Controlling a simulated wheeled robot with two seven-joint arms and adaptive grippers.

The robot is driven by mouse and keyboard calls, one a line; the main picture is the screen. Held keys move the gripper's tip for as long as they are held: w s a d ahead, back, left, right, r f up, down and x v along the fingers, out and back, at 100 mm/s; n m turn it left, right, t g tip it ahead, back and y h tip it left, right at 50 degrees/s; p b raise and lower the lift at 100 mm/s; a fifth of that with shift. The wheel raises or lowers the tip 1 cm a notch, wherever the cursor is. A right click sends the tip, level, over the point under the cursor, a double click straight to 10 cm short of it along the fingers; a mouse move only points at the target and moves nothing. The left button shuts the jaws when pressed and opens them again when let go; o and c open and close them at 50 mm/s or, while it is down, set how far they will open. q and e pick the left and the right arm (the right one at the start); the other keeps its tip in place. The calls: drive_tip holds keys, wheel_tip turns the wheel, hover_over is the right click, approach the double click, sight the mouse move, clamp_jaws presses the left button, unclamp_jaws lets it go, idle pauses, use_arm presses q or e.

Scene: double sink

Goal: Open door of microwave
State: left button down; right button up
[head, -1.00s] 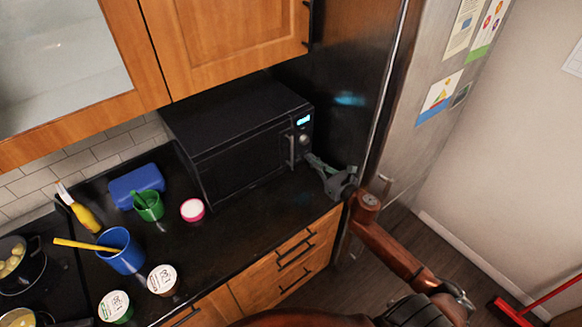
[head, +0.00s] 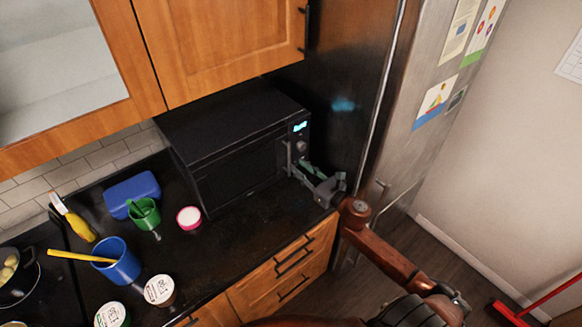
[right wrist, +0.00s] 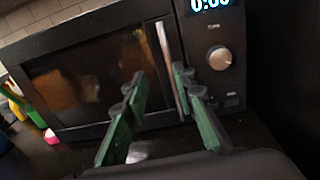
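The black microwave (head: 240,150) stands on the counter with its door shut. Its upright silver handle (right wrist: 171,70) is at the right edge of the door, beside the display and knob. My right gripper (head: 300,170) is at the handle, in front of the door. In the right wrist view its green fingers (right wrist: 159,76) are apart. The handle appears between the fingertips, closer to the right one. I cannot tell whether a finger touches it. My left gripper is in neither view.
A tall fridge (head: 400,110) stands close on the microwave's right. On the counter to the left are a pink-rimmed tub (head: 189,217), a green cup (head: 146,213), a blue cup (head: 120,262) and a blue box (head: 131,193). Wooden cabinets (head: 215,45) hang above.

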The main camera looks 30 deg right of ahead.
drive_tip(key=s+d+h, duration=0.1)
drive_tip(key=s+d, duration=0.3)
drive_tip(key=s, duration=0.8)
drive_tip(key=shift+s+m, duration=0.3)
drive_tip(key=shift+s, duration=0.1)
drive_tip(key=shift+f, duration=0.1)
